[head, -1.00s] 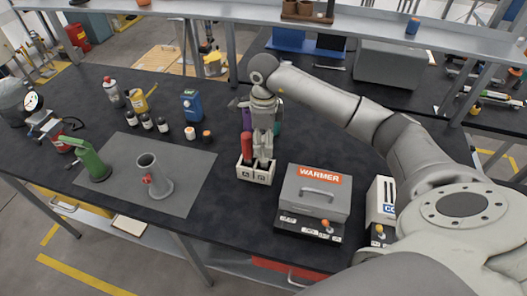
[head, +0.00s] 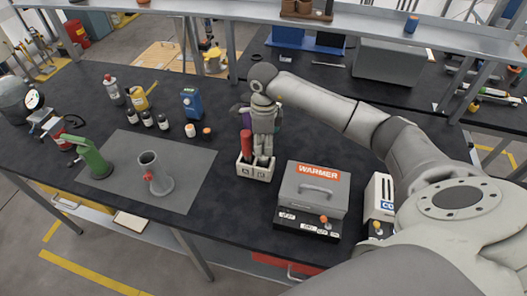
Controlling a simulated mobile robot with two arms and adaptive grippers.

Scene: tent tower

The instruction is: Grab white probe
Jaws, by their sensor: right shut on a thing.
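A small white holder (head: 254,172) stands on the black bench, left of the warmer. A red probe (head: 246,143) stands upright in its left part. A purple piece shows behind the red one, and a bit of green shows behind my gripper. My right gripper (head: 264,158) points down over the right part of the holder, close beside the red probe. It is shut on what looks like the white probe, which its fingers mostly hide. I cannot tell whether the probe is still seated in the holder. My left gripper is out of view.
The grey warmer (head: 312,194) and a white box (head: 380,199) stand right of the holder. A blue box (head: 191,103) and several small bottles stand to the left. A grey mat (head: 194,176) carries a grey funnel-like stand (head: 156,175). A shelf runs behind.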

